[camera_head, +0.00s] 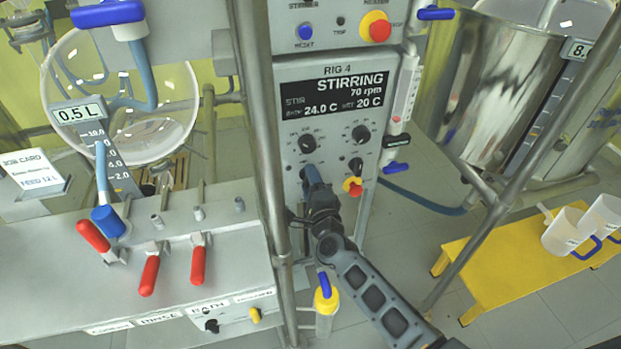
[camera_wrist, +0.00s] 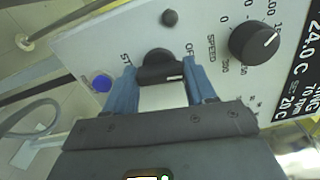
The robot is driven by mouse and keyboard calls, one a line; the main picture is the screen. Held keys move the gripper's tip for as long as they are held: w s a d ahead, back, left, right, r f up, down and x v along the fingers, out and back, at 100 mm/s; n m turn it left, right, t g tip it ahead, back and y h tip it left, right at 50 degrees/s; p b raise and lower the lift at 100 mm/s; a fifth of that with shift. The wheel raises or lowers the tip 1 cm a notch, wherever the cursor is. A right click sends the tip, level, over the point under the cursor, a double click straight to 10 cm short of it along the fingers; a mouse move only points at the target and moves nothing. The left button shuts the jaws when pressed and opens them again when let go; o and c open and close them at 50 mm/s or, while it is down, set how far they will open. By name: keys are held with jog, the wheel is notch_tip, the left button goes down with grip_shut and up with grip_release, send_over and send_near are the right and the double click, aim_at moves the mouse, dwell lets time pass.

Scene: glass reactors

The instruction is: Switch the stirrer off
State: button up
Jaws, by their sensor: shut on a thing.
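The RIG 4 control panel (camera_head: 340,115) stands in the middle of the head view. Its display (camera_head: 333,94) reads STIRRING, 70 rpm. My gripper (camera_head: 312,176) is at the lower left of the panel, below the left-hand dial (camera_head: 307,143). In the wrist view, the blue fingers of my gripper (camera_wrist: 159,82) are closed on the two sides of a black switch knob (camera_wrist: 158,64). Lettering beside the knob shows "OFF" on the right and "ST" on the left, partly covered by my fingers. A white mark shows on the knob's lower right. The SPEED dial (camera_wrist: 255,42) is to its right.
A blue button (camera_wrist: 102,82) is close to my left finger. A metal post (camera_head: 262,150) stands just left of the panel. A yellow bench (camera_head: 500,270) with jugs is at the right.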

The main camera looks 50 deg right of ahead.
jog(key=shift+a+n, duration=0.1)
jog(key=shift+n, duration=0.6)
jog(key=shift+p, duration=0.3)
jog(key=o, duration=1)
jog(key=shift+o, duration=0.2)
